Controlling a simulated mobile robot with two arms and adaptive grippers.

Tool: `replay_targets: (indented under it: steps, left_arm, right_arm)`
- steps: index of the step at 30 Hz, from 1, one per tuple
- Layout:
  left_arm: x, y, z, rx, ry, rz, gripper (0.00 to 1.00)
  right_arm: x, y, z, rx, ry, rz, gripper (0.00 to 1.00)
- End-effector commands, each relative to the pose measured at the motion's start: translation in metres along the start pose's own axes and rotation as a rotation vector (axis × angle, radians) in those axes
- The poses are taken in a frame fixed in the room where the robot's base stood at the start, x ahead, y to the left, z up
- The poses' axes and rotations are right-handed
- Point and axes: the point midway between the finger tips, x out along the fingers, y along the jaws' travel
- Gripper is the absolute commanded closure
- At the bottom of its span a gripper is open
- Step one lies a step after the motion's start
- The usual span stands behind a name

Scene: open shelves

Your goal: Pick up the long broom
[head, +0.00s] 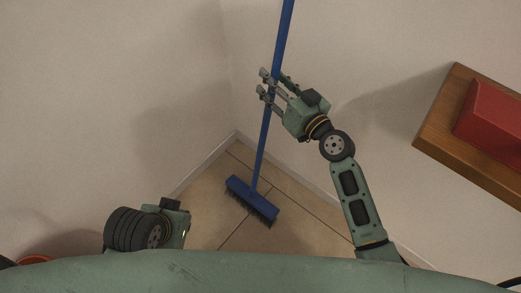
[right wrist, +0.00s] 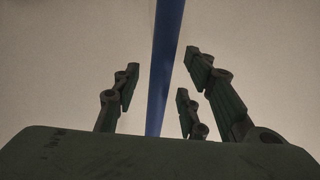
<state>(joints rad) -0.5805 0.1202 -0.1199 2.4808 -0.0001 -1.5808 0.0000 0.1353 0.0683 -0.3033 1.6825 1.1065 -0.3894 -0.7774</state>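The long broom (head: 264,140) has a blue handle and a blue head (head: 250,199) with dark bristles. It stands in the room's corner with its head on the tiled floor; the handle rises out of the top of the head view. My right gripper (head: 268,82) is at the handle, its fingers spread to either side. In the right wrist view the blue handle (right wrist: 164,70) runs between the open fingers (right wrist: 160,85), with gaps visible on both sides. My left arm's end (head: 172,222) shows at lower left, but its fingers are hidden.
A wooden shelf (head: 436,135) with a red box (head: 492,122) on it juts out at the right. White walls meet behind the broom, with pale skirting. The tiled floor (head: 215,220) around the broom head is clear. A reddish round object (head: 35,260) shows partly at lower left.

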Motion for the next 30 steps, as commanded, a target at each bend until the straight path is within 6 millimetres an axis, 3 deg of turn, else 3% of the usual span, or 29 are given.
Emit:
replay_targets:
  steps: [9, 23, 30]
  left_arm:
    - [0.0002, 0.0000, -0.0001, 0.000, 0.000, 0.000, 1.00]
    - [0.0003, 0.0001, -0.0002, 0.000, 0.001, 0.000, 1.00]
    - [0.0003, 0.0001, -0.0002, 0.000, 0.001, 0.000, 1.00]
  right_arm:
    - [0.0077, 0.0002, 0.0002, -0.001, -0.001, 0.001, 0.61]
    - [0.0074, 0.0003, 0.0004, 0.000, -0.001, 0.001, 1.00]
    - [0.0073, 0.0004, 0.0005, 0.000, -0.001, 0.001, 1.00]
